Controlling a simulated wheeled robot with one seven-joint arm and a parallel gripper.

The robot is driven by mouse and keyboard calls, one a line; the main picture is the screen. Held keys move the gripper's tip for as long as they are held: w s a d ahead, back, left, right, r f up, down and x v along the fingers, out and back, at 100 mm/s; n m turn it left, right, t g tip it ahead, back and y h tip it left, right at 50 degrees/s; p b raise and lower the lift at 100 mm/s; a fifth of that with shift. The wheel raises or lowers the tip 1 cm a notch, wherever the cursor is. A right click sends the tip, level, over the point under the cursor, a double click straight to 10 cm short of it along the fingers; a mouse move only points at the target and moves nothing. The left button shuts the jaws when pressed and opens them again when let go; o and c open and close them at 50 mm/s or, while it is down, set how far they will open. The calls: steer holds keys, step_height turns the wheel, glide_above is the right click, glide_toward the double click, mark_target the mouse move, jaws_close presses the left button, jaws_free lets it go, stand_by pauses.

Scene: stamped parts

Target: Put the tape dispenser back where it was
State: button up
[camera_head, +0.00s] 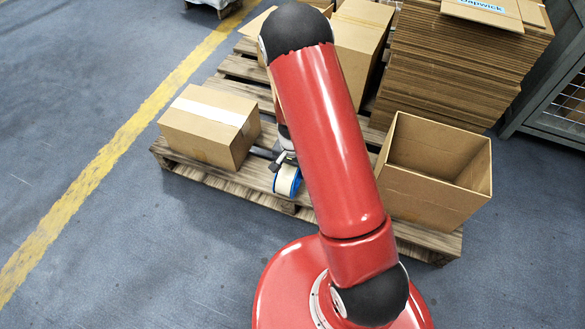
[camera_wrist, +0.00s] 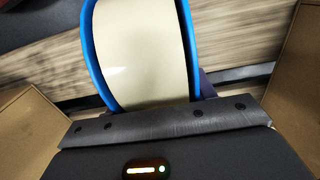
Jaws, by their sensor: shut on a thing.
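The tape dispenser (camera_head: 287,180) shows as a cream roll of tape with blue sides, near the front edge of the pallet between the closed box and my arm. My gripper (camera_head: 284,158) is shut on it, mostly hidden behind my red arm. In the wrist view the roll of the tape dispenser (camera_wrist: 140,55) fills the upper middle, close against the dark gripper body; the fingertips are hard to make out. I cannot tell whether the dispenser touches the pallet boards or hangs just above them.
A taped closed box (camera_head: 206,128) sits left on the wooden pallet (camera_head: 222,181). An open empty box (camera_head: 432,198) stands on the right. Flat cardboard stacks (camera_head: 455,62) and another box (camera_head: 357,45) are behind. A grey mesh cage (camera_head: 548,110) stands far right.

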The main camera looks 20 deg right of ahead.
steer(key=o, duration=1)
steer(key=shift+f, duration=0.1)
step_height(320, 180, up, 13)
steer(key=p, duration=0.3)
steer(key=shift+f, duration=0.15)
steer(key=s+r+n+t+y, duration=0.15)
steer(key=s+r, duration=0.25)
steer(key=r, duration=0.6)
steer(key=s+r+n+t, duration=0.2)
steer(key=s+r, duration=0.2)
steer(key=r, duration=0.6)
steer(key=s+r+n, duration=0.1)
steer(key=s+r, duration=0.2)
steer(key=s, duration=0.1)
steer(key=s+r+n+t+h, duration=0.1)
steer(key=s+r, duration=0.2)
steer(key=s, duration=0.1)
steer(key=s+d+r+n+t, duration=0.1)
steer(key=s+r, duration=0.1)
steer(key=s, duration=0.2)
steer(key=shift+s+r+n+h, duration=0.25)
steer(key=shift+s+r+n, duration=0.1)
steer(key=shift+r, duration=0.05)
